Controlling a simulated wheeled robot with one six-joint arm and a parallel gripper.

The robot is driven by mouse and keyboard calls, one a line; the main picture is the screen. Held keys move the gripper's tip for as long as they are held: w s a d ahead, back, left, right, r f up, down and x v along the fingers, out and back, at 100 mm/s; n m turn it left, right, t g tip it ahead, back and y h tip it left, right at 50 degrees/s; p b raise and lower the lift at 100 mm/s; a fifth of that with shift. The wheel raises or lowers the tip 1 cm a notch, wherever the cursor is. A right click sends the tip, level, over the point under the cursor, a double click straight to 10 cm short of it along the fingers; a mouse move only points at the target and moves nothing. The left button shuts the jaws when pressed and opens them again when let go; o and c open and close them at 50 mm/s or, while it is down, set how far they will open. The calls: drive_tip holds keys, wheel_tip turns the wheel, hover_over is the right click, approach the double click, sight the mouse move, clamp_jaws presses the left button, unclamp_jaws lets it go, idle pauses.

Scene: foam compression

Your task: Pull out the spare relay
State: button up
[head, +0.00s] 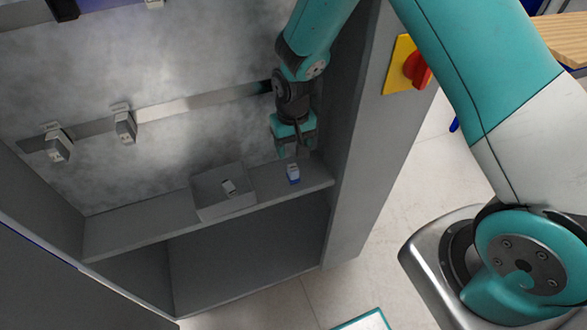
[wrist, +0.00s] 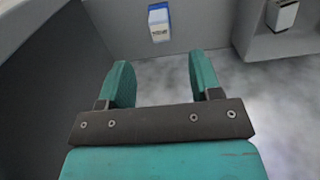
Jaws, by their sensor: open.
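A small blue and white relay (head: 293,174) stands on the cabinet's shelf, near its right end. It also shows in the wrist view (wrist: 158,22), beyond my fingertips and roughly in line with the gap between them. My gripper (head: 294,154) is just above the relay in the head view and points down at the shelf. In the wrist view its two teal fingers (wrist: 160,78) are apart with nothing between them. Which part is the spare is not marked; the blue and white relay is the one by my gripper.
A grey open bin (head: 226,206) left of the relay holds a small pale module (head: 229,186). Two grey modules (head: 125,125) sit on the rail (head: 190,103) on the back panel. The cabinet's right side wall (head: 352,130) is close to my gripper.

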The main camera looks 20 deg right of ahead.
sight(293, 167)
drive_tip(key=shift+f, duration=0.1)
wheel_tip(293, 167, down, 9)
drive_tip(key=b, duration=0.6)
idle(1.3)
clamp_jaws()
drive_tip(key=shift+r, duration=0.25)
drive_tip(key=shift+r+p, duration=2.15)
drive_tip(key=shift+r, duration=0.8)
